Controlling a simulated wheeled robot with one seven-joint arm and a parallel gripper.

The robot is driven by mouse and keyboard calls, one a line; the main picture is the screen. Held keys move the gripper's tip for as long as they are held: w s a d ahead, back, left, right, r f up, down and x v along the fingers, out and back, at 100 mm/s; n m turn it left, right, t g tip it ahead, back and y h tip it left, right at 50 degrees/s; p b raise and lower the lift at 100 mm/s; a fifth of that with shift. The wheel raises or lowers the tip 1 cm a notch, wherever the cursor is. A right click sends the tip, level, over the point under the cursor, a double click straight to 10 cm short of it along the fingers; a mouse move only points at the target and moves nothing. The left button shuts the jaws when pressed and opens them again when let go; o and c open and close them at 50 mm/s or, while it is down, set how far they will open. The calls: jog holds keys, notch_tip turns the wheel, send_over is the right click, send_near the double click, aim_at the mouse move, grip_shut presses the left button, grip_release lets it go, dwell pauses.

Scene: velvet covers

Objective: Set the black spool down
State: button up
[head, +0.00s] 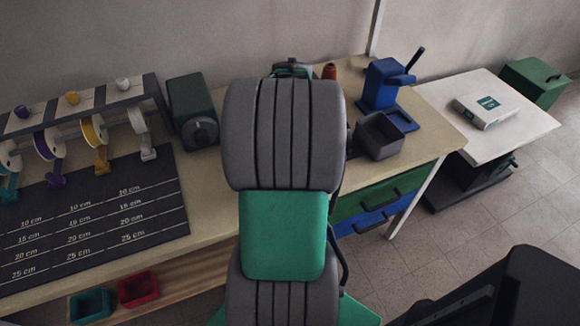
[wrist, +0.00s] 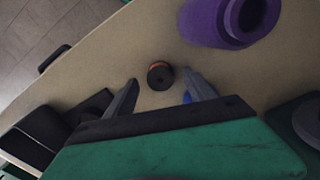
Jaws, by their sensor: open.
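The black spool (wrist: 160,75) shows in the wrist view as a small dark round end with a hole in its middle and an orange-brown band at its rim. It appears to stand upright on the tan tabletop (wrist: 105,75). My gripper (wrist: 161,80) is open, with one fingertip on each side of the spool and a visible gap to each. In the head view my arm hides the spool and most of my gripper; only a little of the gripper's end (head: 292,69) shows above the arm.
A purple roll (wrist: 232,18) lies close to the spool. A dark bin (head: 379,136) and a blue tool (head: 383,85) stand right of my arm. A rust-coloured cone (head: 329,71) is behind. A dark green machine (head: 191,108) stands to the left.

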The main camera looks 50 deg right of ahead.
jog(key=shift+f, duration=0.8)
grip_shut()
